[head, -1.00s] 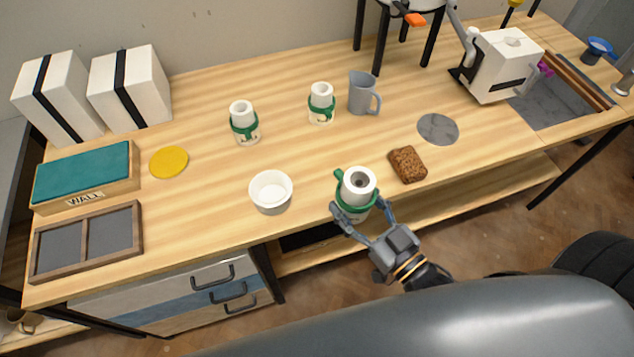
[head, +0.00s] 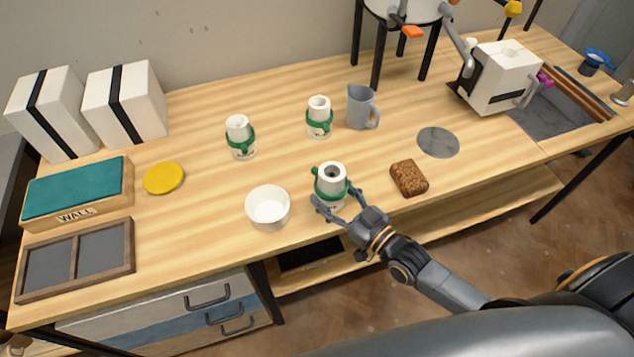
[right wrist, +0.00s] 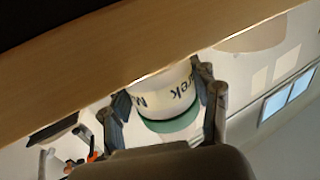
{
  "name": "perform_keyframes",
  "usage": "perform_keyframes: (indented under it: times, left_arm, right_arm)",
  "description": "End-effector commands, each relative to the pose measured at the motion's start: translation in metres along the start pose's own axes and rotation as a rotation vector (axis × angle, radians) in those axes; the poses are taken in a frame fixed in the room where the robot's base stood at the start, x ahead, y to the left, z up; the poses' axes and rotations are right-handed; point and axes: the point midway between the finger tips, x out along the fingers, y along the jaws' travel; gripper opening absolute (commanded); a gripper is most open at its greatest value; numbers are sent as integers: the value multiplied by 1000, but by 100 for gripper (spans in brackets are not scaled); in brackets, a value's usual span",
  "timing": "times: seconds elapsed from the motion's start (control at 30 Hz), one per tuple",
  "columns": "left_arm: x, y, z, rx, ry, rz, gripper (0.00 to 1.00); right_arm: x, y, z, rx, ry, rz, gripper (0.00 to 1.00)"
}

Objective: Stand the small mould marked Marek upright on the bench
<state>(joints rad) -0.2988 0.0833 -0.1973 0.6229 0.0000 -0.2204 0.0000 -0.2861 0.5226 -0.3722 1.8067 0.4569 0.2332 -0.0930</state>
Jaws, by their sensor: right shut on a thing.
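The small mould (head: 331,184) is a white cylinder with a green band and a hole in its top. It looks upright at the front of the bench (head: 210,215). In the right wrist view, the mould (right wrist: 165,101) shows dark lettering, partly covered, that reads "M…rek". My right gripper (head: 338,203) is shut around its lower part from the front right. The mould's foot is close to the wood in the right wrist view; whether it touches is hard to tell. My left gripper is not in view.
Two similar banded moulds (head: 240,138) (head: 319,118) stand farther back. A white bowl (head: 267,208) is left of the held mould, and a brown sponge-like block (head: 409,178) is right of it. A grey jug (head: 361,107) and a grey disc (head: 438,142) are behind. Bare wood lies between them.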

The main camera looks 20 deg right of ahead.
Motion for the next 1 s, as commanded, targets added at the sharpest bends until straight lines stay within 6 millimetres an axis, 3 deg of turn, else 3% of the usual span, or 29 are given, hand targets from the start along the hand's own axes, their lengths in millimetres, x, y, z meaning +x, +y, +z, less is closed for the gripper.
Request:
perform_keyframes:
  times: [0.17,0.4,0.53,0.93,0.97,1.0]
  left_arm:
    - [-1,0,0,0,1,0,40]
    - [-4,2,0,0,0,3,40]
    - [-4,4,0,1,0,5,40]
    - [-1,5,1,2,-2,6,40]
    - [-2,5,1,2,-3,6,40]
    - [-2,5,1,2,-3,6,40]
  right_arm:
    - [14,0,-2,-1,5,1,17]
    - [52,0,-3,-2,6,0,17]
    - [51,0,12,-2,3,0,17]
    - [50,0,18,-2,3,0,17]
    - [49,0,18,-1,-1,0,67]
    - [49,0,18,-1,-1,0,75]
